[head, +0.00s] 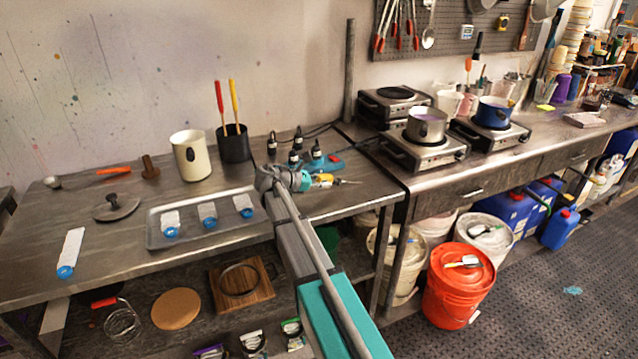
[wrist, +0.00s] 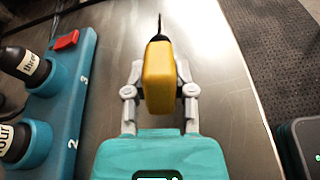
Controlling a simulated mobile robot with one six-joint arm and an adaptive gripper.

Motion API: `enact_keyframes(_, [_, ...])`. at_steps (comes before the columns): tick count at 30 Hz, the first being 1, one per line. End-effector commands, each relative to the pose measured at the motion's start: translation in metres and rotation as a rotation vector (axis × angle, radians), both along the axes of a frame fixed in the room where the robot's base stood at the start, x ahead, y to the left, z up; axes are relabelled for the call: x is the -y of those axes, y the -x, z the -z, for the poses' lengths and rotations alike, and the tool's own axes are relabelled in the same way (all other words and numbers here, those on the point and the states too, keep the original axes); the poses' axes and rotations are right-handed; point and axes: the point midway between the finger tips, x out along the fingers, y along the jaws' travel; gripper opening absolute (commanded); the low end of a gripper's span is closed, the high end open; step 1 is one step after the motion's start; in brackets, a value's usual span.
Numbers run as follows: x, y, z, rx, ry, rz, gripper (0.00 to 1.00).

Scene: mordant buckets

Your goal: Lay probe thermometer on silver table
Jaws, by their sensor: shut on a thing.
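The yellow probe thermometer (wrist: 158,80) is between the grey fingers of my gripper (wrist: 158,92), its thin dark probe pointing away from me. The gripper is shut on its body. In the head view, the thermometer (head: 323,178) shows just past my gripper (head: 309,181), its probe pointing right. It is over the right part of the silver table (head: 110,255), whose metal top (wrist: 235,110) lies below it in the wrist view. I cannot tell whether the thermometer touches the top.
A metal tray (head: 185,236), cream canister (head: 190,156) and black holder (head: 233,143) stand farther left. The table's right edge is near; bare top shows between.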

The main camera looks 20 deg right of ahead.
Motion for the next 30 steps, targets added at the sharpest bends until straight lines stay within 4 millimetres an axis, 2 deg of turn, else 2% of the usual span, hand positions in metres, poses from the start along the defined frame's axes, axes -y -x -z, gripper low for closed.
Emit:
enact_keyframes(6, [0.0003, 0.0, -0.0002, 0.0, 0.0, 0.0, 0.0])
enact_keyframes(7, [0.0003, 0.0, -0.0002, 0.0, 0.0, 0.0, 0.35])
enact_keyframes(13, [0.0004, 0.0001, -0.0002, 0.0, 0.0, 0.001, 0.72])
enact_keyframes(30, [0.0006, 0.0, -0.0001, 0.0, 0.0, 0.001, 0.73])
